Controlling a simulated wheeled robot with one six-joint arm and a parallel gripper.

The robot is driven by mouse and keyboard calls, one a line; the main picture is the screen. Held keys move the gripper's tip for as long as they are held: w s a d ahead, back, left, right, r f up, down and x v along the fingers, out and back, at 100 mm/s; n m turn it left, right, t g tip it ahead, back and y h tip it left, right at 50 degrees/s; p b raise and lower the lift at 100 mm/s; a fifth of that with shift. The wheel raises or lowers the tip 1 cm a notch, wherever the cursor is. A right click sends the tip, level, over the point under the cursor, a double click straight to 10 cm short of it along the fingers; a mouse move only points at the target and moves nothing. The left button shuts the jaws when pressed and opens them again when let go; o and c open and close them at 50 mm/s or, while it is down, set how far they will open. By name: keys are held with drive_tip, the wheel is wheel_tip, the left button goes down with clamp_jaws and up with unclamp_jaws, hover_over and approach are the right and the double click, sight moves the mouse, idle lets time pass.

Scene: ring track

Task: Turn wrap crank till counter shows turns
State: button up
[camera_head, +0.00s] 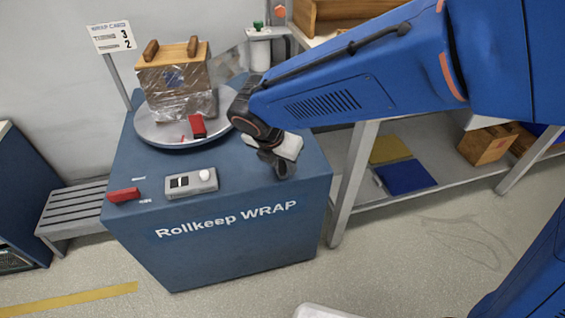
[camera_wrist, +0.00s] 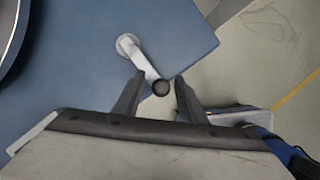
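The wrap crank shows in the wrist view as a pale metal arm (camera_wrist: 143,62) on a round hub, with a dark round knob (camera_wrist: 160,88) at its outer end. My gripper (camera_wrist: 161,80) is open, with its two dark fingers on either side of the knob and gaps visible at both sides. In the head view my gripper (camera_head: 277,163) is over the right side of the blue wrap machine (camera_head: 230,250) and hides the crank. A grey counter box (camera_head: 192,182) with a small display and a white round button sits on the machine top; its reading is too small to tell.
A wooden crate (camera_head: 172,75) wrapped in film stands on the grey turntable (camera_head: 165,130). A red block (camera_head: 197,126) is at the turntable's front, and a red handle (camera_head: 123,195) is at left. A card sign (camera_head: 113,37) shows 3 and 2. A shelf bench (camera_head: 420,180) stands at right.

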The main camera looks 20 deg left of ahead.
clamp_jaws()
drive_tip(key=shift+s+a+m, duration=0.1)
drive_tip(key=shift+a+m, duration=0.1)
drive_tip(key=shift+m, duration=0.1)
